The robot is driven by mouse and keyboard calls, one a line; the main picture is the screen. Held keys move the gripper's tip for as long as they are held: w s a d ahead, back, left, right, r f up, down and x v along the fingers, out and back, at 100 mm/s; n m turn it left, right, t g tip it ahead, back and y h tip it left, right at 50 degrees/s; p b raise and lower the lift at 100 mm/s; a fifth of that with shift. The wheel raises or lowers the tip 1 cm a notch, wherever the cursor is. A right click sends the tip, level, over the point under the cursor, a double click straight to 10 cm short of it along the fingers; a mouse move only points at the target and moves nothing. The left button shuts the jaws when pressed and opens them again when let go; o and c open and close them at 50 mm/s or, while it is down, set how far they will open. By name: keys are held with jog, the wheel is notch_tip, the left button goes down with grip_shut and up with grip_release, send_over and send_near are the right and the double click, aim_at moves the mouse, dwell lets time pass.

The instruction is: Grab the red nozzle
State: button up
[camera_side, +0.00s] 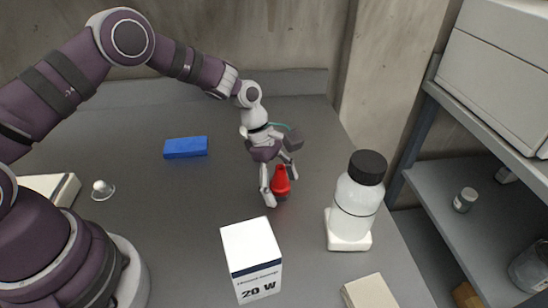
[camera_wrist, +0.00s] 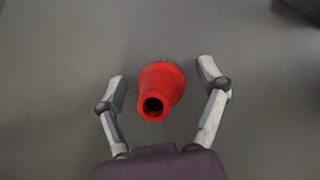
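The red nozzle (camera_side: 281,181) stands on the grey table, in the middle of the side view. In the wrist view the nozzle (camera_wrist: 160,90) shows its round open tip facing the camera. My gripper (camera_side: 281,190) is low over the table, with its fingers on either side of the nozzle. In the wrist view my gripper (camera_wrist: 167,84) is open, with a finger to the left and a finger to the right of the nozzle. Grey gaps show between both fingers and the nozzle, so neither touches it there.
A white box (camera_side: 250,258) stands in front of the nozzle. A white bottle with a black cap (camera_side: 357,200) stands to the right on a white base. A blue block (camera_side: 186,147) lies to the left. A grey shelf (camera_side: 470,215) is beyond the table's right edge.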

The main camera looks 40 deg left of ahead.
jog(key=c, duration=1.1)
